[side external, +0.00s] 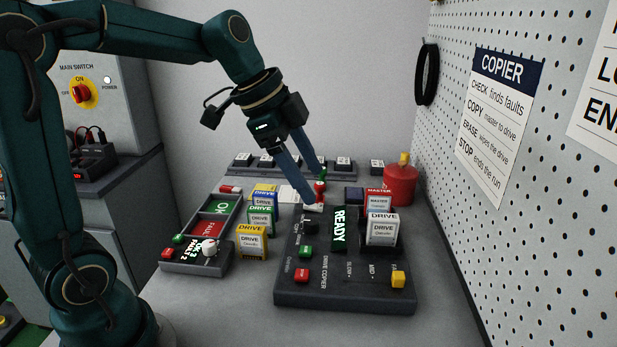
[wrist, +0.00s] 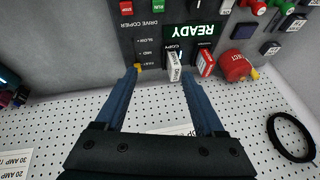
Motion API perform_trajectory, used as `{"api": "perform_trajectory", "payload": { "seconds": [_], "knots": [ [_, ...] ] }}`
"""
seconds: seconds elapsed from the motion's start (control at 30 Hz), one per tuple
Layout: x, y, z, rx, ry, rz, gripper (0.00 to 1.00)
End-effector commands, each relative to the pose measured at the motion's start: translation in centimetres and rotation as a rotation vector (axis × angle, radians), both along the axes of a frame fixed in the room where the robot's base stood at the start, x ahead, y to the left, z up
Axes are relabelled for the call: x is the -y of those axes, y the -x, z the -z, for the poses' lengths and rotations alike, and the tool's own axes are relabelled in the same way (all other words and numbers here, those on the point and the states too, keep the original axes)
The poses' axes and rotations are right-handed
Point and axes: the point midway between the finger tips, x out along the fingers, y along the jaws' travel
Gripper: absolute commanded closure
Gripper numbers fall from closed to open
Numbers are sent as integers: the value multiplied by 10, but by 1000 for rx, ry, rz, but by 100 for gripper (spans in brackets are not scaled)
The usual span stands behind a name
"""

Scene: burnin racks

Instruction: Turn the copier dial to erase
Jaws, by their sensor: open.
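The drive copier (side external: 345,292) is a dark, sloped box on the bench, with a lit green READY display (side external: 339,229); it also shows upside down in the wrist view (wrist: 160,48). A small black knob (side external: 310,227), which looks like the dial, sits left of the display beside small white lettering. Its pointer direction is too small to read. My gripper (side external: 316,190) is open and empty, with its blue fingers pointing down above the copier's back edge in the side view. In the wrist view my gripper (wrist: 160,75) shows both fingers spread apart, holding nothing.
A white drive block (side external: 382,230) stands in the copier, with a master block (side external: 378,202) behind it. A red canister (side external: 400,184) stands at the back right. Several drive blocks and a tray (side external: 205,262) are on the left. A pegboard wall (side external: 530,230) bounds the right.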

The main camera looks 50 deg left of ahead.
Motion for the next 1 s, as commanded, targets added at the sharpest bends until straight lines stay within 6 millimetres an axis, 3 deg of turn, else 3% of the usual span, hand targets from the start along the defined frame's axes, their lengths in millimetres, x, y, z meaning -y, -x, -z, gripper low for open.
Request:
{"api": "perform_trajectory", "payload": {
  "seconds": [0.1, 0.2, 0.43, 0.63, 1.0],
  "knots": [
    [-26, -30, 21, -31, 17, 35, 29],
    [-48, -47, 43, -55, 40, 41, 29],
    [-85, -59, 90, -137, 113, -43, 29],
    [-92, -55, 111, -174, 135, -75, 29],
    [-81, -66, 148, -173, 133, -74, 29]
  ]
}}
